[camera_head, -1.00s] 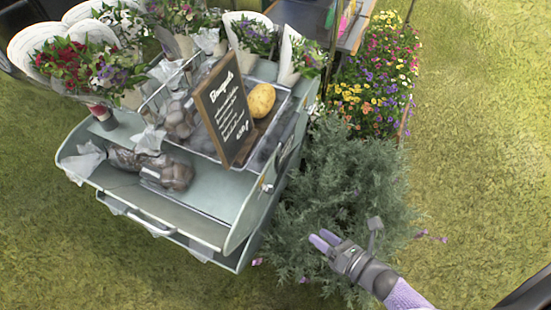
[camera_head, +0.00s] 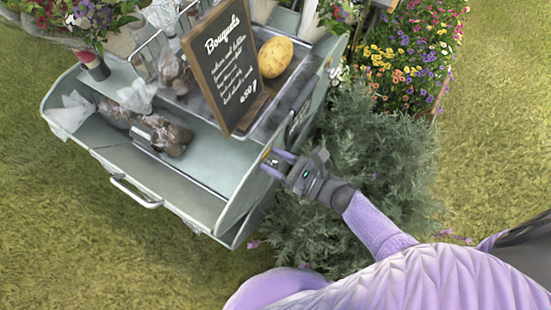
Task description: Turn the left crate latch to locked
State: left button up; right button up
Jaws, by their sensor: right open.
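The grey-green crate stand (camera_head: 237,202) fills the left and middle of the head view. A small metal latch (camera_head: 267,154) sits on its right side panel, partly hidden by my fingers. My right gripper (camera_head: 272,164) is at this latch with its two purple fingers apart, one above the other. I cannot tell whether they touch the latch, or which way it is turned. My left gripper is not in view.
A chalkboard sign (camera_head: 223,67) and a yellow potato-like item (camera_head: 275,57) stand on the crate top. A drawer handle (camera_head: 135,192) sticks out at the front. A grey-green bush (camera_head: 375,150) grows close behind my right gripper. Grass lies open at right.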

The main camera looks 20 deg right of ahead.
jog(key=shift+c, duration=0.4)
grip_shut()
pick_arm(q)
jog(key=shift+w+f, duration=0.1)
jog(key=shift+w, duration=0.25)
